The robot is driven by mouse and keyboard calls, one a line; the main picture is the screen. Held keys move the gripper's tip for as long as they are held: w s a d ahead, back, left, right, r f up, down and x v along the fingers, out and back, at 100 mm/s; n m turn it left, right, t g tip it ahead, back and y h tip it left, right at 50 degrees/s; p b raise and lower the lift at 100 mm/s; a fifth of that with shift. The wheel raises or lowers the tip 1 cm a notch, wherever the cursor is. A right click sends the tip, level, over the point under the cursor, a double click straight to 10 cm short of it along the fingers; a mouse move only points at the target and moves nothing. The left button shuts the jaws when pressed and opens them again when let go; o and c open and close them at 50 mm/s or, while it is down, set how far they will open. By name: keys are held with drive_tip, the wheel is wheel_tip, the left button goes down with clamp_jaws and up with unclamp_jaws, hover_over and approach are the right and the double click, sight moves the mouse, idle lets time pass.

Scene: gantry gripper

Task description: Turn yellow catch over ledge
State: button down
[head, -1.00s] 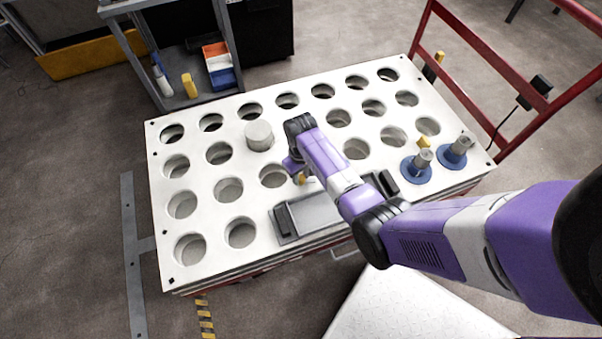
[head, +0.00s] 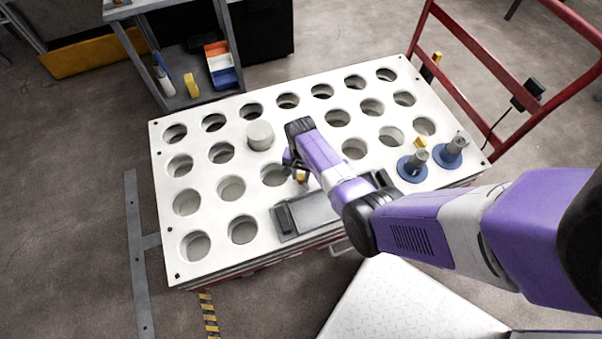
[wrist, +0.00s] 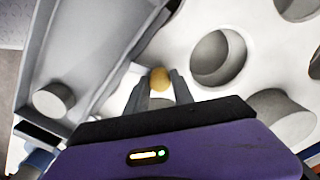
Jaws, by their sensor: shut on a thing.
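The yellow catch shows as a rounded knob (wrist: 160,75) in the wrist view, between the two fingertips of my gripper (wrist: 159,84). My gripper is shut on it. In the head view a small yellow part of the catch (head: 302,177) shows below my wrist, just behind the grey tray-like fixture (head: 308,211). My arm covers most of the gripper there. The fixture's raised grey edge (wrist: 115,72) runs along the left of the catch in the wrist view. I cannot tell which edge is the ledge, or how far the catch is turned.
The white plate (head: 207,258) has rows of round holes. A grey cylinder (head: 260,135) stands up from it, left of my wrist. Two blue-based posts (head: 412,168) stand at the right end. A red rail frame (head: 470,50) is beyond the right side, and a grey shelf unit (head: 180,100) behind.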

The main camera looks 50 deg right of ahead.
sight(301, 176)
drive_tip(key=shift+m+p, duration=0.3)
drive_tip(key=shift+m, duration=1.6)
drive_tip(key=c, duration=1.1)
unclamp_jaws()
drive_tip(key=shift+r, duration=0.1)
wheel_tip(301, 176, up, 8)
drive_tip(key=shift+f+p, duration=0.15)
drive_tip(key=shift+p, duration=1.1)
